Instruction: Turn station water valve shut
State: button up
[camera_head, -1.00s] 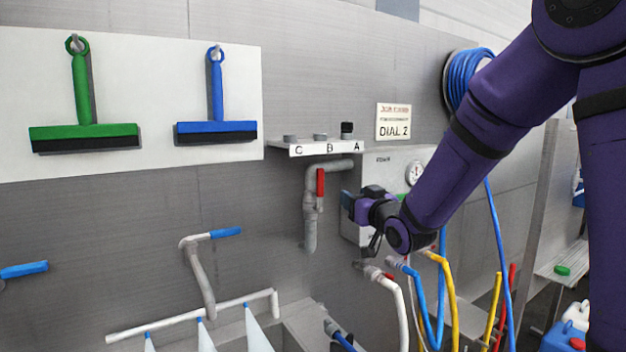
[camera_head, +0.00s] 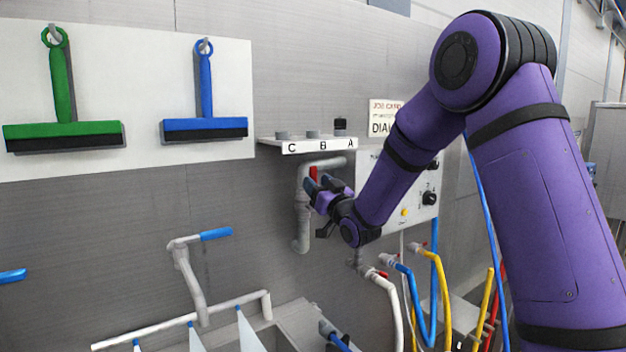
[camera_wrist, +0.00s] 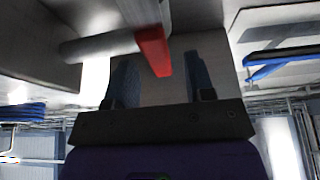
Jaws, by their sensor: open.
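The station water valve has a red lever handle (camera_head: 313,174) on a grey pipe (camera_head: 301,215) that bends down from the wall. My gripper (camera_head: 318,184) is at the lever, its fingers overlapping the lower part of the handle in the head view. In the wrist view, the red lever (camera_wrist: 153,50) reaches down between the two open blue fingers of my gripper (camera_wrist: 160,78). The lever's end lies nearer the middle of the gap, and I see no clear contact with either finger. The head view hides the lever's lower end behind my gripper.
Blue, yellow and white hoses hang below. A blue-handled tap (camera_head: 216,234) is to the lower left, over a sink.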

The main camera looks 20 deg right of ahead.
jog(key=shift+x, duration=1.35)
grip_shut()
